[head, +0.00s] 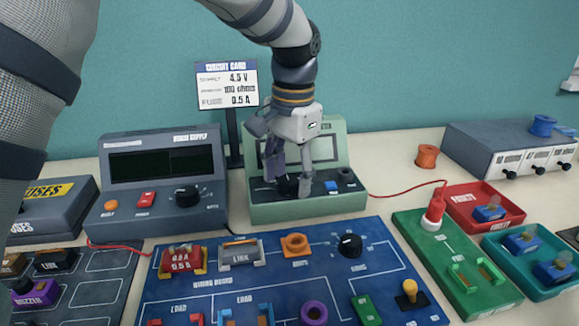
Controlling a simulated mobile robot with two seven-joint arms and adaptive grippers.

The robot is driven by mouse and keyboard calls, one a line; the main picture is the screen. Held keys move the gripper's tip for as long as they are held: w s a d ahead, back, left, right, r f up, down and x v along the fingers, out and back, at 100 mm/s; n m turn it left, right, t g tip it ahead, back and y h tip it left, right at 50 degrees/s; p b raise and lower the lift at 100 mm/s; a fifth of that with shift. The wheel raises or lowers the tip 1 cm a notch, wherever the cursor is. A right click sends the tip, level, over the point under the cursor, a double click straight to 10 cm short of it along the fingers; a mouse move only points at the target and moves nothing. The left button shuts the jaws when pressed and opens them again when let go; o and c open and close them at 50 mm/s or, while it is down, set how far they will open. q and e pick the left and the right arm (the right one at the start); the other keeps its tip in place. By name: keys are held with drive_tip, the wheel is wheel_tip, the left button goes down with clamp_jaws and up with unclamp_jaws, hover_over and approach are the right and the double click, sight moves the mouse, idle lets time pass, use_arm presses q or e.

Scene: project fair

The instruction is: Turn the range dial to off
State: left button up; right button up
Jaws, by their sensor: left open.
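A blue button (331,187) and a black knob (345,174) sit to the right on the panel. My right gripper is not in view.
The grey power supply (163,171) stands left of the meter, with the circuit card (227,86) on a post between them. The wiring board (230,285) lies in front. A red probe (434,210) stands on the green board (462,262) at right, its wire crossing the table.

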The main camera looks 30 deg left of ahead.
sight(292, 183)
use_arm(q)
wheel_tip(292, 183, up, 12)
drive_tip(key=shift+d, duration=0.35)
drive_tip(key=shift+s+f, duration=0.1)
drive_tip(key=shift+f, duration=0.05)
